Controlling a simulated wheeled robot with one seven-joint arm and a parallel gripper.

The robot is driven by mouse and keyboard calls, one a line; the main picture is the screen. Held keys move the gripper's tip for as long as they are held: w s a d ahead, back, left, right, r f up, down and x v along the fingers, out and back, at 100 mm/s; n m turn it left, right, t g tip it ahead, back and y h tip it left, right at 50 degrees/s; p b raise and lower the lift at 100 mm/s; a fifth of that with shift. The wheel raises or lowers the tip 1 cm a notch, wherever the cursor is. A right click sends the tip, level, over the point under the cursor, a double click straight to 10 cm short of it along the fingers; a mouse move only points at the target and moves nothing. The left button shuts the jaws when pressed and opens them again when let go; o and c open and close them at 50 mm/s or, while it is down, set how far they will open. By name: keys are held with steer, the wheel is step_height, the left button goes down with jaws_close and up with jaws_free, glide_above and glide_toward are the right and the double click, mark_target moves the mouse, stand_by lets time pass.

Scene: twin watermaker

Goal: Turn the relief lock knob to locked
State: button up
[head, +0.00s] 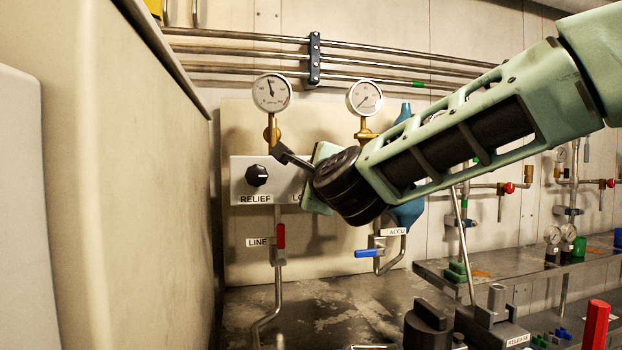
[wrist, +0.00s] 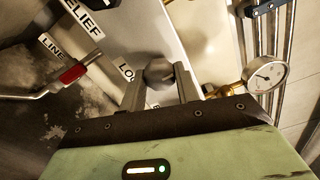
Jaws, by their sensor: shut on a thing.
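The relief lock knob (wrist: 160,72) is a dark round knob on the grey panel, seen between my fingertips in the wrist view. My gripper (wrist: 160,84) is shut on it, one finger on each side. The knob's turn angle cannot be told. A black RELIEF knob (head: 257,175) with a white pointer mark sits left of it.
Two gauges (head: 272,92) (head: 365,98) stand on brass fittings above the panel. Below are a red LINE valve handle (head: 281,236) and a blue ACCU handle (head: 369,253). A tall beige cabinet (head: 130,170) closes off the left side. Metal pipes run along the wall above.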

steer(key=shift+f, duration=0.1)
steer(key=o, duration=1)
steer(key=shift+c, duration=0.2)
steer(key=v, duration=1.7)
steer(key=shift+s+b, duration=0.2)
steer(key=shift+b, duration=0.15)
steer(key=shift+d, duration=0.1)
